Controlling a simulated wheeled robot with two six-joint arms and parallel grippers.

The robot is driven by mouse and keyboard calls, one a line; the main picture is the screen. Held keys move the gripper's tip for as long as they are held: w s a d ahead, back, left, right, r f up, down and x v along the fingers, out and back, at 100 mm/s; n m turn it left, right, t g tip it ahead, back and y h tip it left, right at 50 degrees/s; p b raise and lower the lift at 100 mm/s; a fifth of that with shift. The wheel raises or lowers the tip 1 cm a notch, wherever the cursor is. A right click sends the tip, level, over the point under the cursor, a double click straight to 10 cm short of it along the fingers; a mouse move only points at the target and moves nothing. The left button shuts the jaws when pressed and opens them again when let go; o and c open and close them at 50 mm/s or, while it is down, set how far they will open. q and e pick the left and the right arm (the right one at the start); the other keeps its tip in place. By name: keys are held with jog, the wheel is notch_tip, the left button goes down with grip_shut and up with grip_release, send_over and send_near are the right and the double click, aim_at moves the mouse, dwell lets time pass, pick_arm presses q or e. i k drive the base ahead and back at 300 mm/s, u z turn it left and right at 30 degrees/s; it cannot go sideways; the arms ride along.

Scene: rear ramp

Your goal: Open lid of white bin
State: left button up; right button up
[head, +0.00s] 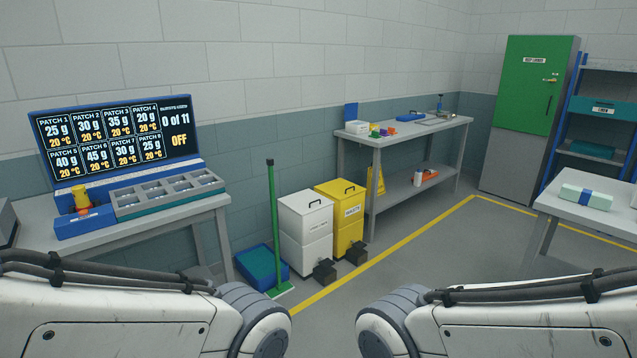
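The white bin (306,228) stands on the floor against the back wall, near the middle of the head view. My two arms come in from the lower left and lower right, well short of the bin. Both grippers are outside the picture.
A yellow bin (345,225) stands right of the white one. A green pole (273,220) and a blue tub (260,266) stand left of it. Tables flank the bins, a display (115,140) on the left one. The floor (420,255) beyond the yellow line is clear.

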aim_at(303, 203)
jog(key=u, duration=0.15)
jog(key=i, duration=4.35)
jog(key=u, duration=0.1)
